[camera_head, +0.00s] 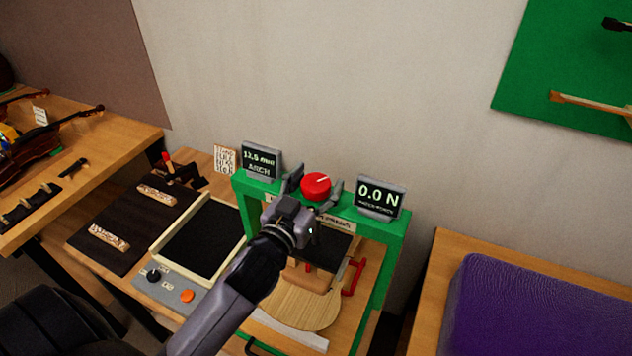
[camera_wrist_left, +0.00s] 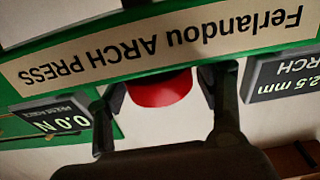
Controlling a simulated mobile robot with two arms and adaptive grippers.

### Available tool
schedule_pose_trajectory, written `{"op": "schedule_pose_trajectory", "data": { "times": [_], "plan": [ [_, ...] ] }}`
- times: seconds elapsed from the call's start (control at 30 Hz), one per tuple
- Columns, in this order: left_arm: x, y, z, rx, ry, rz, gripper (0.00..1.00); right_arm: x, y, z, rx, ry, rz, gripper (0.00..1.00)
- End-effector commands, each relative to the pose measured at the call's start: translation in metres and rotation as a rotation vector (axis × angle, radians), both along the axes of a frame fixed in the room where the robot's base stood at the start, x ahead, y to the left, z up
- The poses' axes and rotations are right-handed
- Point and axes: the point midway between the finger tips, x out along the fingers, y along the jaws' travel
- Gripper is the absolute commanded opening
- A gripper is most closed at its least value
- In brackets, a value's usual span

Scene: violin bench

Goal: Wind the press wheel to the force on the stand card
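The red press wheel (camera_head: 315,186), with a white mark on top, sits on the crossbar of the green arch press (camera_head: 393,232). The force display (camera_head: 380,198) reads 0.0 N. A small card (camera_head: 225,159) with lettering too small to read stands left of the press. My left gripper (camera_head: 316,182) is open, its fingers on either side of the wheel. In the left wrist view, the wheel (camera_wrist_left: 160,88) shows between the two fingers, with a narrow gap at each side. My right gripper is not in view.
A second display (camera_head: 261,160), marked ARCH, stands on the press's left. A wooden violin plate (camera_head: 302,300) and a red clamp (camera_head: 354,277) are under the press. A grey device (camera_head: 170,286) with a knob sits left. A purple cushioned block (camera_head: 540,310) is right.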

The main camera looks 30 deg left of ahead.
Motion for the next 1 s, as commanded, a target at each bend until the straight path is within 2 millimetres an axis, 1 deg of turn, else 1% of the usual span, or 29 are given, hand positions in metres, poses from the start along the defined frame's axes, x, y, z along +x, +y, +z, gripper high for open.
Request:
{"op": "schedule_pose_trajectory", "data": {
  "times": [0.03,0.07,0.57,0.77,1.0],
  "plan": [
    [0.000,0.000,0.000,0.000,0.000,0.000,0.56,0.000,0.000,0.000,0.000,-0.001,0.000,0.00],
    [0.000,0.000,0.000,0.000,0.000,0.000,0.54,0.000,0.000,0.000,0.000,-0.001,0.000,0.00],
    [0.000,0.000,0.000,0.000,0.000,0.000,0.21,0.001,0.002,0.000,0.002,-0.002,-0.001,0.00],
    [0.000,0.000,0.001,0.006,0.002,-0.031,0.20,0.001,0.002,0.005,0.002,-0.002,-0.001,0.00],
    [0.000,0.000,0.002,0.009,0.003,-0.188,0.20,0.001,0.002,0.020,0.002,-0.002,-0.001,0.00]
  ]
}}
